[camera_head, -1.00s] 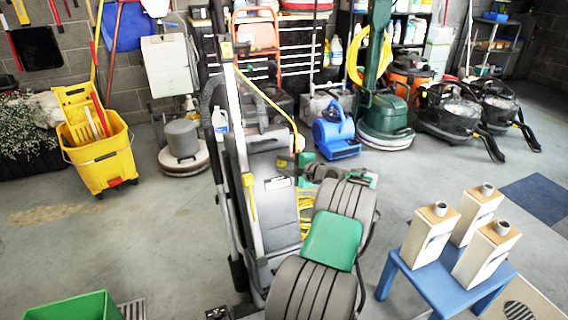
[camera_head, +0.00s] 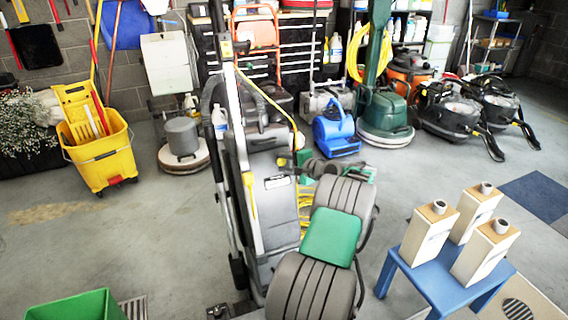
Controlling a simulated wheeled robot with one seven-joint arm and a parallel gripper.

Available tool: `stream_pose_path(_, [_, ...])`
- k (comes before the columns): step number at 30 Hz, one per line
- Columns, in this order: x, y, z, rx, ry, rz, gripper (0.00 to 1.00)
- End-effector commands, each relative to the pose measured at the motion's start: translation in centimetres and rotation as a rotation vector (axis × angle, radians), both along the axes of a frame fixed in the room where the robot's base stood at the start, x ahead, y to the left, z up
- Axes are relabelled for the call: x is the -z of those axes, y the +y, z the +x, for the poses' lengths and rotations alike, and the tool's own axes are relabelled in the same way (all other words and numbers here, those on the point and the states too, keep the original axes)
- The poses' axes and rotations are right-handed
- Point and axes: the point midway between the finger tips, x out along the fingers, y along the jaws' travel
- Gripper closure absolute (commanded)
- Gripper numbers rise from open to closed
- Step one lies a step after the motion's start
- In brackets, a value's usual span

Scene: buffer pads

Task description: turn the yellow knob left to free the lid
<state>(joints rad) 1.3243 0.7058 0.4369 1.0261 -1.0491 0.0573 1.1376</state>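A tall grey floor machine (camera_head: 268,200) stands upright in the middle, with a white label on its body. A yellow lever-like part (camera_head: 249,195) is on its left side. A small yellow part (camera_head: 283,162) shows near the upper right of the body; I cannot tell whether it is the knob. The lid's edges are not clear. My grey and green arm reaches up from the bottom centre. My gripper (camera_head: 300,168) seems to be at its far end, by the machine's upper right side. It is small and partly hidden; its fingers, and any touch, are not clear.
A blue table (camera_head: 440,283) with three cream boxes stands at the right. A green bin (camera_head: 80,308) is at the bottom left, a yellow mop bucket (camera_head: 100,155) farther back. A blue blower (camera_head: 336,132) stands behind the machine.

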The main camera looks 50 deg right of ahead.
Motion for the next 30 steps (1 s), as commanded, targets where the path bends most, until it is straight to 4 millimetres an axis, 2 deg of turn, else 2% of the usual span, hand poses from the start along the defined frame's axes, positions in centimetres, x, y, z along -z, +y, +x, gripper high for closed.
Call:
stream_pose_path(4, [0.0,0.0,0.0,0.000,-0.001,0.000,0.49])
stream_pose_path(13, [-0.3,0.0,-0.5,0.001,-0.001,-0.001,0.49])
stream_pose_path(24, [-2.5,1.0,-6.7,0.003,-0.001,0.001,0.49])
stream_pose_path(30, [-2.6,1.2,-7.3,-0.001,-0.001,0.000,0.49])
